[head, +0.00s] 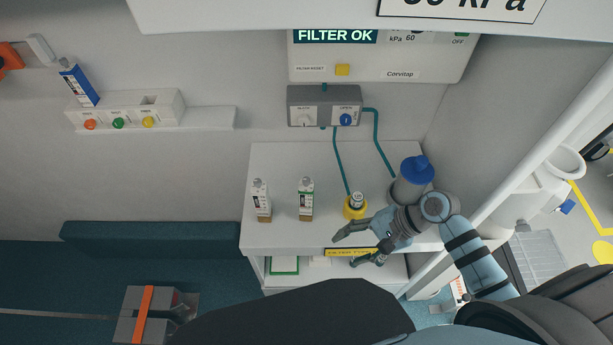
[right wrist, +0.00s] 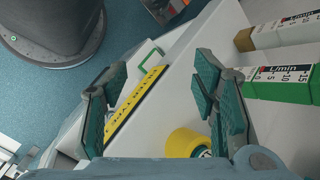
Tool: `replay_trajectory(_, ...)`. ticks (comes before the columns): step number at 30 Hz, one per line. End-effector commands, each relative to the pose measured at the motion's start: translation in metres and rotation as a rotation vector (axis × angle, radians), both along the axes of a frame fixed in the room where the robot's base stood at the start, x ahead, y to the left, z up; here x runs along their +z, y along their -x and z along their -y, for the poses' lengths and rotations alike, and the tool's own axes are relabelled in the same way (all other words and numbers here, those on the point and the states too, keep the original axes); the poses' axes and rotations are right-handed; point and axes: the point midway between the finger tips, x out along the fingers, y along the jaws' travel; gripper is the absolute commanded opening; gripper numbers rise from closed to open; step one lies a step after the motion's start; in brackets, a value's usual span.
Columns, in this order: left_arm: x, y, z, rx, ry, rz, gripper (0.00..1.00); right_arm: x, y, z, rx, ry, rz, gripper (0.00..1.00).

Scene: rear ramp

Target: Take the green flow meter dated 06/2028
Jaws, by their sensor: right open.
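Two upright flow meters stand on the white counter (head: 280,235) in the head view. The right one (head: 306,202) has green edging and shows in the right wrist view as a green block (right wrist: 262,88) with an L/min scale. The left one (head: 262,205) looks beige and also shows in the right wrist view (right wrist: 245,40). I cannot read a date on either. My right gripper (head: 348,249) is open and empty at the counter's front edge, right of the green meter; its spread fingers show in the right wrist view (right wrist: 158,108). My left gripper is not in view.
A yellow-based fitting (head: 352,211) with a hose stands just behind my right gripper. A blue-topped canister (head: 416,172) stands at the right back. A yellow label strip (head: 345,252) runs along the front edge.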

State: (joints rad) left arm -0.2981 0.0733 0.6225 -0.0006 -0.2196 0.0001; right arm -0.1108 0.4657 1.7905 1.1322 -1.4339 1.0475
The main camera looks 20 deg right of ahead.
Motion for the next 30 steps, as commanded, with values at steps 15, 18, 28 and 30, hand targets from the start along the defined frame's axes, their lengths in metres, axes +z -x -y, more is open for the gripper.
replay_trajectory(15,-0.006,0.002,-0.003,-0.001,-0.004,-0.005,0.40,0.090,-0.119,0.010,-0.614,-0.634,-0.525,0.53)
replay_trajectory(18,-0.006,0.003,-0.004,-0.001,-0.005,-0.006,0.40,0.080,-0.126,-0.012,-0.614,-0.632,-0.524,0.53)
replay_trajectory(28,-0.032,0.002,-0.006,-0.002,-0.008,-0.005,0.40,0.053,-0.139,-0.062,-0.612,-0.629,-0.520,0.53)
replay_trajectory(30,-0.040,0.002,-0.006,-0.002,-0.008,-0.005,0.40,0.049,-0.143,-0.071,-0.613,-0.627,-0.520,0.53)
